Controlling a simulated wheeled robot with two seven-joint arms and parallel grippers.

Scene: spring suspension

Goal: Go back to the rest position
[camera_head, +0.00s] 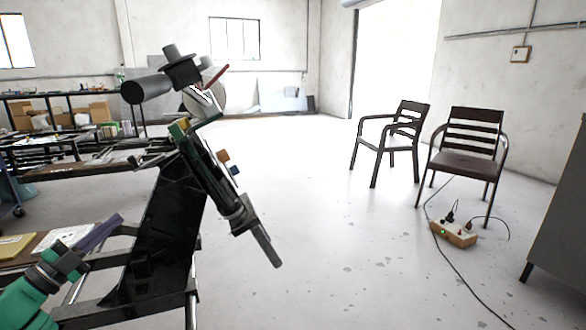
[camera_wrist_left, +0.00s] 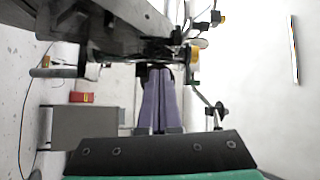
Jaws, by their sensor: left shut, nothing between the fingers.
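My left gripper (camera_head: 118,217) comes in at the lower left of the head view, with a green arm and purple fingers. In the left wrist view its two purple fingers (camera_wrist_left: 161,72) lie side by side, shut, with nothing between them. The fingers point toward a dark machine frame (camera_head: 165,235) that carries a tilted suspension unit (camera_head: 215,185). In the head view the fingertips overlap the frame's left edge; I cannot tell whether they touch it. My right gripper is in neither view.
A yellow item (camera_head: 14,246) lies on a low surface at the left. Workbenches with cardboard boxes (camera_head: 98,112) stand behind. Two chairs (camera_head: 390,140) (camera_head: 468,150) and a power strip with cables (camera_head: 453,233) are at the right. The middle floor is clear.

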